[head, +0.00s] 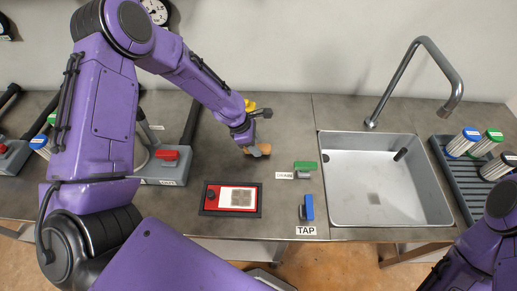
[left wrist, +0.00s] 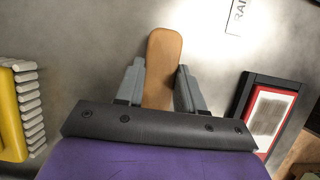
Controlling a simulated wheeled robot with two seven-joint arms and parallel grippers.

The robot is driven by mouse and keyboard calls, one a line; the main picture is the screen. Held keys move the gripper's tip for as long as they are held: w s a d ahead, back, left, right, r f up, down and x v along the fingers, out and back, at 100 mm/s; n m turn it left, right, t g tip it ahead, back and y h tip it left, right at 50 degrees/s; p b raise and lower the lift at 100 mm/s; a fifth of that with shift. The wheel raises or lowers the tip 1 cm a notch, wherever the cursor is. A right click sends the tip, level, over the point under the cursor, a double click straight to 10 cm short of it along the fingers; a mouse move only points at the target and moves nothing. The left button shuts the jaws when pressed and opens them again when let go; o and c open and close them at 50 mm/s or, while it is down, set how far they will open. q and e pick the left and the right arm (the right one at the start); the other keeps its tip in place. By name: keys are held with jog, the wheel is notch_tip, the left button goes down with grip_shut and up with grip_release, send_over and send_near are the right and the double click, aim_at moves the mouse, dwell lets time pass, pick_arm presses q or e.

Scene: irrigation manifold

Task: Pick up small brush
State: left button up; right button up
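A flat tan wooden piece with a rounded end, which looks like the small brush's handle (left wrist: 163,52), lies on the grey worktop in the left wrist view. It also shows as a brown patch in the head view (head: 263,149). My left gripper (left wrist: 160,78) is over it, with one grey finger on each side. A gap shows at the left finger; the right finger is close to the wood, and I cannot tell whether it touches. The rest of the piece is hidden under the gripper. In the head view my left gripper (head: 249,146) points down at the worktop.
A yellow block with pale bristle-like tufts (left wrist: 10,115) lies left of the gripper. A red-framed panel (head: 211,198) lies in front. Green (head: 305,165) and blue (head: 307,206) handles, the sink (head: 345,210) and a dark rack (head: 458,180) are to the right.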

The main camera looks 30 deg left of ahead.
pick_arm(q)
jog(key=shift+c, duration=0.5)
jog(key=shift+r, duration=0.15)
notch_tip(320, 180, up, 3)
jog(key=shift+w+f+b, duration=0.15)
jog(key=shift+f+b, duration=0.05)
jog(key=shift+b, duration=0.3)
jog(key=s+d+r, duration=0.9)
jog(key=s+r, duration=0.1)
jog(key=shift+s+d, duration=0.25)
jog(key=shift+d, duration=0.1)
